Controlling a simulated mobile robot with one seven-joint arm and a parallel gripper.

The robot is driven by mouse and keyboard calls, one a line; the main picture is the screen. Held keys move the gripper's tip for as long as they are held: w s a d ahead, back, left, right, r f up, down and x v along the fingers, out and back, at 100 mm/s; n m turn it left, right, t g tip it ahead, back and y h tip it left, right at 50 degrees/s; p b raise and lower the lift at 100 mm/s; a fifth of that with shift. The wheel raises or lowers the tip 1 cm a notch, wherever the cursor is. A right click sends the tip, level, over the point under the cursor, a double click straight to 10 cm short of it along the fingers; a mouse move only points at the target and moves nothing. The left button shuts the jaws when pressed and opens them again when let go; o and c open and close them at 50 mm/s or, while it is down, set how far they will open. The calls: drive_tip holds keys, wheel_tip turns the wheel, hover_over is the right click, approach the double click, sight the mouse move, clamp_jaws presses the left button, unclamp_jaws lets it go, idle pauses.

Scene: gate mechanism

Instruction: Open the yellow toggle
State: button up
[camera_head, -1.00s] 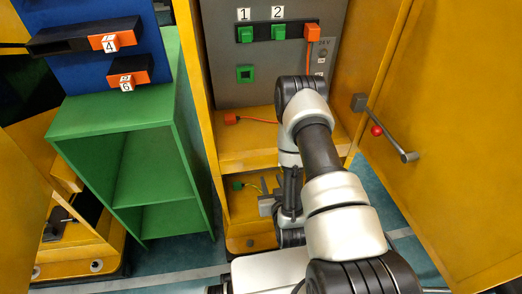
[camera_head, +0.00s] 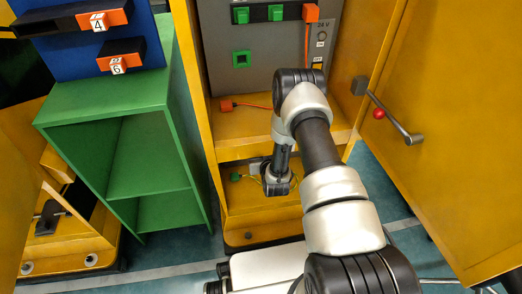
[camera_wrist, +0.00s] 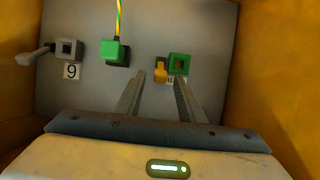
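The yellow toggle (camera_wrist: 161,71) is small and sits on the grey back panel (camera_wrist: 208,40) of a compartment. In the wrist view it shows between the fingertips of my gripper (camera_wrist: 160,77). My gripper is open, with the fingers apart and pointing at the panel. I cannot tell how far the tips are from the toggle or whether they touch it. In the head view the toggle cannot be made out, and my arm reaches into the lower compartment of the yellow cabinet (camera_head: 249,237).
In the wrist view a green socket (camera_wrist: 180,65) sits right beside the toggle. A green plug (camera_wrist: 113,51) with a striped cable is to its left, then a grey lever (camera_wrist: 34,56) and a "9" label (camera_wrist: 72,72). Yellow walls close in both sides. An open door (camera_head: 450,130) stands right.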

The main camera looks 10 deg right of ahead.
drive_tip(key=shift+w+f, duration=0.1)
drive_tip(key=shift+w, duration=0.15)
clamp_jaws()
